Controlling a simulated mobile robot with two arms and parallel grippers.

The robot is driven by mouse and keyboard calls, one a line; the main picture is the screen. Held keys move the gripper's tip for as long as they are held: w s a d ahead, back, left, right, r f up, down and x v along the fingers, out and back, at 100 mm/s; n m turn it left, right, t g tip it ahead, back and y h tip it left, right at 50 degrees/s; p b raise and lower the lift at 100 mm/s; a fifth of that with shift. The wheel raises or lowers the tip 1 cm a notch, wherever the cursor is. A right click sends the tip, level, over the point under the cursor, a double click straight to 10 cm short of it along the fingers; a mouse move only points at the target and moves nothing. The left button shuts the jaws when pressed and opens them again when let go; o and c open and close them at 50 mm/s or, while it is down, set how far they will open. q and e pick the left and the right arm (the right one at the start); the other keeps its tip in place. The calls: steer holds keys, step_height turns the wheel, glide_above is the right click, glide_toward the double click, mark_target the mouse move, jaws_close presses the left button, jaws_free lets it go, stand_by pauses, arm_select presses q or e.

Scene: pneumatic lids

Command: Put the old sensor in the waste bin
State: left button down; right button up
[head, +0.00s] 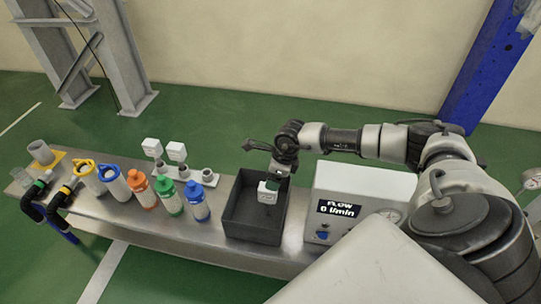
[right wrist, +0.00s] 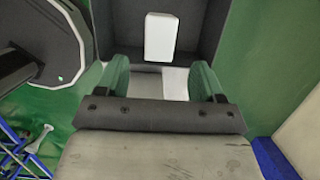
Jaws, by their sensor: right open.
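The waste bin (head: 238,232) is a dark open box on the metal bench. A small white block (head: 268,196), which looks like the old sensor, shows over the bin just below my right gripper (head: 278,182). In the right wrist view, my right gripper (right wrist: 161,82) has its green fingers apart. The white block (right wrist: 161,36) lies beyond the fingertips, within the bin's dark outline. I cannot tell whether it rests on the bin floor or is still above it. My left gripper is not in view.
A white flow box (head: 362,195) reading 0 l/min stands right of the bin. Orange (head: 141,190), green (head: 168,195) and blue (head: 195,200) bottles stand to its left. Two white sensor heads (head: 151,146) (head: 177,151) stand on a rear rail.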

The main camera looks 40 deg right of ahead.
steer(key=v, duration=0.5)
steer(key=shift+f, duration=0.1)
stand_by(1.2)
